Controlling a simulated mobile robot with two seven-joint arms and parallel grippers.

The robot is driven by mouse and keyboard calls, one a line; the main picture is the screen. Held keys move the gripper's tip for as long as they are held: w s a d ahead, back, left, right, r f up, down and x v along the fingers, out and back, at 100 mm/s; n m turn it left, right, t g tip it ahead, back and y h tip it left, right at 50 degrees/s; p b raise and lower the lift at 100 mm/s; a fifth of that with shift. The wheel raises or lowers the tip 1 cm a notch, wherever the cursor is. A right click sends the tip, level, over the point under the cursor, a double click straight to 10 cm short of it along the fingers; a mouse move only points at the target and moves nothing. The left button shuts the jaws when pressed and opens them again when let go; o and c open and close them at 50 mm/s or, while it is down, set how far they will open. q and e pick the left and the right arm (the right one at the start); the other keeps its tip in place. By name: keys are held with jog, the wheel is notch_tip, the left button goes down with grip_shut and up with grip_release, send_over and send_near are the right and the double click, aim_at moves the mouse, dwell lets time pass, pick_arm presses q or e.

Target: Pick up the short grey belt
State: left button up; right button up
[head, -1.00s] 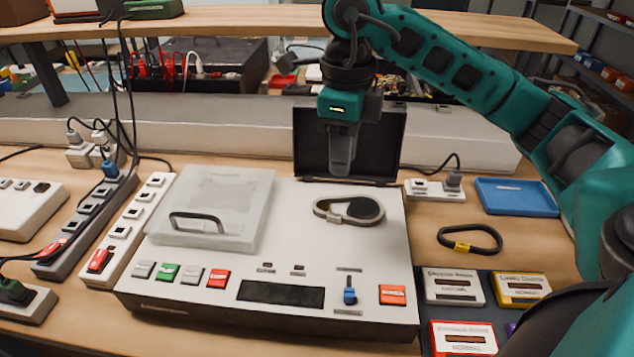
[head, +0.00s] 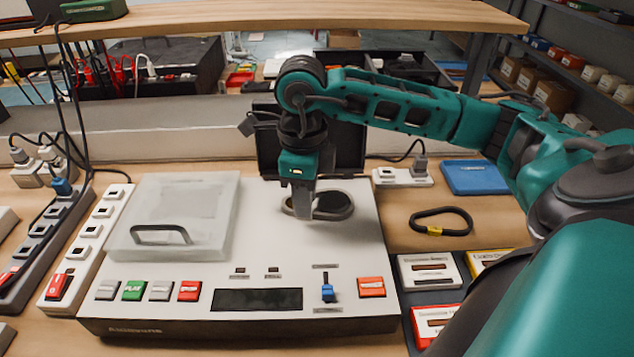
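The short grey belt (head: 288,206) is a small light-grey loop at the back right of the white deck's top. It lies around or beside a dark oval recess (head: 335,206); I cannot tell which exactly. My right gripper (head: 303,214) points down, with its fingers over the belt's left part and hiding some of it. The fingers show as one narrow block, so I cannot see a gap, nor whether they touch the belt. My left gripper is not in view.
The white deck (head: 215,272) has a clear lid (head: 185,200) at left and buttons in front. A black belt with a yellow clip (head: 440,220) lies to the right, near a blue tray (head: 481,177) and cassettes (head: 428,271). An open dark case (head: 349,150) stands behind.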

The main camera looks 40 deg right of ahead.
notch_tip(320, 180, down, 2)
jog(key=shift+f, duration=0.15)
grip_shut()
dwell(0.5)
